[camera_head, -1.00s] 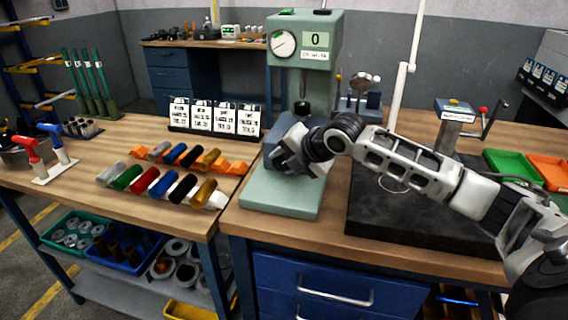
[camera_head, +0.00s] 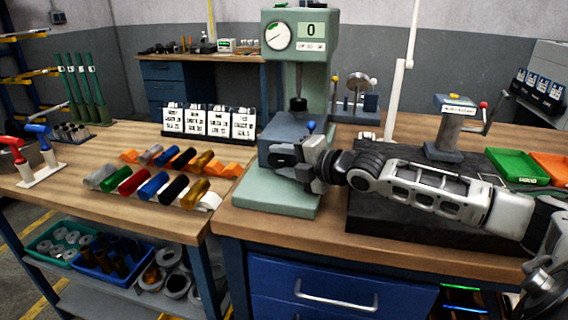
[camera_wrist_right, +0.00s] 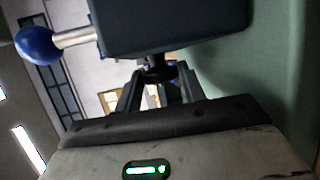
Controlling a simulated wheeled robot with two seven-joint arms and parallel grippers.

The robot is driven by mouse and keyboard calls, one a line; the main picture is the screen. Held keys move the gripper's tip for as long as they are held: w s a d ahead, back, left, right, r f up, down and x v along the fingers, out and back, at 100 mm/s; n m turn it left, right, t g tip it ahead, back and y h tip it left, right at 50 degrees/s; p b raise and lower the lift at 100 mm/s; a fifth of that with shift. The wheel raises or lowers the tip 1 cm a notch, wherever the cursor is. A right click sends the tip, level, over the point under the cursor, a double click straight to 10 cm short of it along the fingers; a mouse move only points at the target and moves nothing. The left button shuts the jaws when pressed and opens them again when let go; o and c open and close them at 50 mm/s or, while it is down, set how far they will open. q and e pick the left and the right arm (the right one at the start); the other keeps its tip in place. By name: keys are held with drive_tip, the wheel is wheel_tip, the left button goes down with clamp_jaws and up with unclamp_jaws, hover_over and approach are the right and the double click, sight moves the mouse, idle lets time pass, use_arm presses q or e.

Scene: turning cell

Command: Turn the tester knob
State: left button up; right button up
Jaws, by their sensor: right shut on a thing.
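The tester is a pale green press-like machine (camera_head: 322,75) with a round dial and a display reading 0. A blue-grey block (camera_head: 285,128) sits on its column above the green base; it shows dark in the right wrist view (camera_wrist_right: 170,25). A lever with a blue ball end (camera_head: 311,126) sticks out of the block, large in the right wrist view (camera_wrist_right: 38,45). My right gripper (camera_head: 281,162) is in front of the column, below the block. In the right wrist view its fingers (camera_wrist_right: 158,85) are shut on a small black knob (camera_wrist_right: 156,72) under the block. My left gripper is out of view.
Coloured cylinders (camera_head: 155,187) lie in rows on the bench to the left, with white label cards (camera_head: 208,122) behind. A black slab (camera_head: 400,215) lies under my right arm. A green tray (camera_head: 514,165) and a crank device (camera_head: 447,135) stand to the right.

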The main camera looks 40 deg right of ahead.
idle(0.3)
drive_tip(key=o, duration=0.9)
drive_tip(key=shift+c, duration=0.2)
drive_tip(key=shift+o, duration=0.4)
